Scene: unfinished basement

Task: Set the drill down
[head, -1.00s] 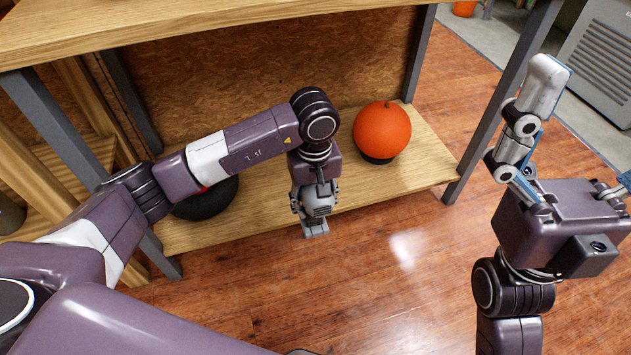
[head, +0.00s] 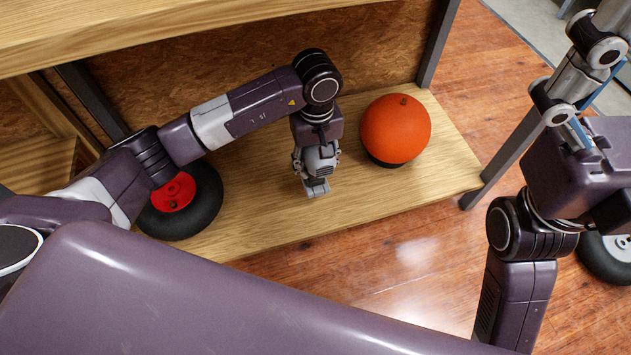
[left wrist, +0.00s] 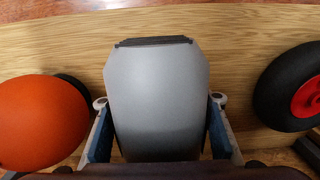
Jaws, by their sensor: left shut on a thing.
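The drill (head: 320,160) is a light grey body in my left gripper (head: 316,165), over the lower wooden shelf (head: 440,150). In the left wrist view the drill (left wrist: 155,90) fills the middle as a smooth grey shape with a dark edge strip. The left gripper's two blue-lined fingers (left wrist: 155,135) are shut on its sides. I cannot tell whether the drill touches the shelf; its underside is hidden. My right gripper (head: 610,75) is at the upper right, partly cut off by the frame, its visible finger spread outward with nothing seen in it.
An orange ball-shaped object (head: 395,127) on a dark base stands right of the drill. A black wheel with a red hub (head: 178,197) lies to the left. An upper shelf (head: 150,30) overhangs the back, and a grey post (head: 510,150) stands at the right. Bare shelf lies around the drill.

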